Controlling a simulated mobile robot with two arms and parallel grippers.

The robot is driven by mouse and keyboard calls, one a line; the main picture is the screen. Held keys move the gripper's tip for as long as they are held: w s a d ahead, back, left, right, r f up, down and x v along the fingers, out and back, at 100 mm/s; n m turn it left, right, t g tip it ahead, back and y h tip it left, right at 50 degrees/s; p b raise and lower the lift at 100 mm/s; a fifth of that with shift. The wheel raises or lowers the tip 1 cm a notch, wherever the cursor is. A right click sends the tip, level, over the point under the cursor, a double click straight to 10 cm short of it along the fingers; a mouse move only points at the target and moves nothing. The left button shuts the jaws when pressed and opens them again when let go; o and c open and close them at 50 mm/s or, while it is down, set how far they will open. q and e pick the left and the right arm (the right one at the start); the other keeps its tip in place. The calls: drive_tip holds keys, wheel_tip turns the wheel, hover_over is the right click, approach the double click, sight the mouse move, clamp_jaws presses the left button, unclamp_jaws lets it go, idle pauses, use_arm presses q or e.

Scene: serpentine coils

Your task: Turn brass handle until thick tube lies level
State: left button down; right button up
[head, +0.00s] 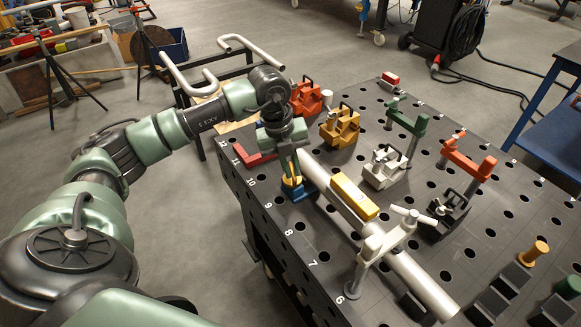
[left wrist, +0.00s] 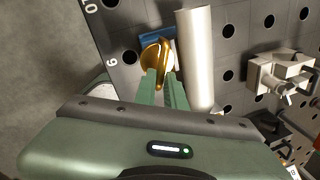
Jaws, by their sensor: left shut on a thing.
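The thick tube (head: 415,277) is a pale metal pipe running diagonally along the near side of the black table; it also shows in the left wrist view (left wrist: 196,60). A yellow block (head: 355,197) sits on top of it. The brass handle (head: 291,181) is at the tube's far end, by a blue base (head: 298,193). My left gripper (head: 290,170) reaches down and is shut on the handle. In the left wrist view the fingers (left wrist: 164,80) meet the rounded brass handle (left wrist: 152,55), partly hiding it. I cannot tell whether the tube is exactly level. My right gripper is out of view.
A white clamp stand (head: 381,245) with a T-handle stands at the tube's near part. Orange (head: 306,96), yellow (head: 340,127) and white (head: 385,167) clamps stand beyond the tube on the perforated black table (head: 330,240). A red square (head: 252,157) lies at the left edge.

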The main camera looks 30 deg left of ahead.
sight(285, 183)
use_arm(q)
drive_tip(key=shift+r, duration=0.1)
idle(0.5)
drive_tip(key=c, duration=1.5)
unclamp_jaws()
drive_tip(key=r, duration=0.2)
drive_tip(key=r+b, duration=0.1)
drive_tip(key=r, duration=0.2)
drive_tip(key=s+a+r, duration=0.1)
drive_tip(key=r, duration=0.1)
drive_tip(key=shift+a+r+b, duration=0.1)
drive_tip(key=shift+r+b, duration=0.2)
drive_tip(key=shift+s+f, duration=0.1)
